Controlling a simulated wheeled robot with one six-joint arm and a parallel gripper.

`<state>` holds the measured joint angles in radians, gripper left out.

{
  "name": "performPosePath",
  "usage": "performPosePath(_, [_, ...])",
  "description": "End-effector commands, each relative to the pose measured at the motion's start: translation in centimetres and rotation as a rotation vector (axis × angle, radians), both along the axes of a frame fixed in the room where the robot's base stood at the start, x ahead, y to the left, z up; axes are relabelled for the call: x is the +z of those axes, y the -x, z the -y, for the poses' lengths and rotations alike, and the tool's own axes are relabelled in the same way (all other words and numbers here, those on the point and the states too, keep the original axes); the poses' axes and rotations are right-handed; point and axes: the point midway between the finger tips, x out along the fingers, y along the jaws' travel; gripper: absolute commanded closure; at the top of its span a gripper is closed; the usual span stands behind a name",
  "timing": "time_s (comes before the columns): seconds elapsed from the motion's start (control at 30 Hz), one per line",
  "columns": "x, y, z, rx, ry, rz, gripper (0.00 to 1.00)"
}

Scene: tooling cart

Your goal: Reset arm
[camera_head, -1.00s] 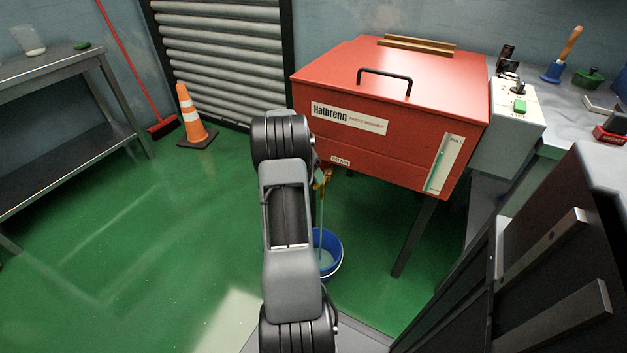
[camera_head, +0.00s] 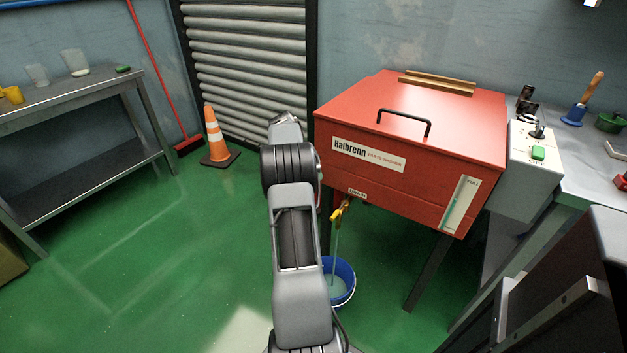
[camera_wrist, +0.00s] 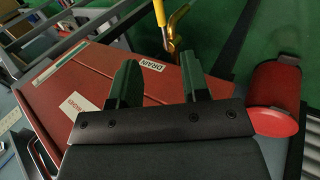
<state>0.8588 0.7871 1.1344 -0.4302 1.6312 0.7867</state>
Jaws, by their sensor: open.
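My gripper (camera_wrist: 160,78) shows in the wrist view with its two dark fingers apart and nothing between them. Beyond the fingers is the red front of the parts washer (camera_wrist: 75,85) with its DRAIN label (camera_wrist: 152,66). A yellow-handled brass drain valve (camera_wrist: 172,38) lies just past the fingertips, apart from them. In the head view my arm (camera_head: 297,240) reaches forward at the centre, and the gripper itself is hidden. The red washer (camera_head: 410,125) stands to its right with its lid down. A thin stream runs from the valve (camera_head: 341,211) towards the blue bucket (camera_head: 342,280).
An orange cone (camera_head: 215,140) and a red broom (camera_head: 188,146) stand by the shutter (camera_head: 245,60). A metal shelf table (camera_head: 90,105) is at left. A grey control box (camera_head: 535,165) adjoins the washer. A red round-ended object (camera_wrist: 275,105) is right of my gripper. Green floor at left is clear.

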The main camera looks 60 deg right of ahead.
Motion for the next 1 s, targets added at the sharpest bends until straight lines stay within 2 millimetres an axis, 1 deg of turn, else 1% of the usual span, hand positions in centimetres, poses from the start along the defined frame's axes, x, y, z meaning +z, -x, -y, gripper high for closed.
performPosePath(0.53, [0.0, 0.0, 0.0, 0.001, -0.001, 0.000, 0.58])
performPosePath(0.63, [-0.1, -0.1, 0.1, 0.029, -0.013, 0.005, 0.58])
performPosePath(0.7, [-0.5, -0.5, 0.3, 0.089, -0.030, 0.035, 0.58])
performPosePath(0.73, [-1.3, -0.6, 0.2, 0.125, -0.057, 0.048, 0.58])
performPosePath(0.8, [-3.7, -0.4, -1.0, 0.212, -0.136, 0.078, 0.58])
performPosePath(0.83, [-3.9, -0.3, -1.6, 0.247, -0.158, 0.097, 0.58])
performPosePath(0.87, [-3.7, -0.4, -2.4, 0.288, -0.179, 0.119, 0.58])
performPosePath(0.97, [-1.0, -1.7, -6.6, 0.455, -0.234, 0.199, 0.58])
performPosePath(1.0, [0.6, -2.3, -8.7, 0.528, -0.250, 0.232, 0.58])
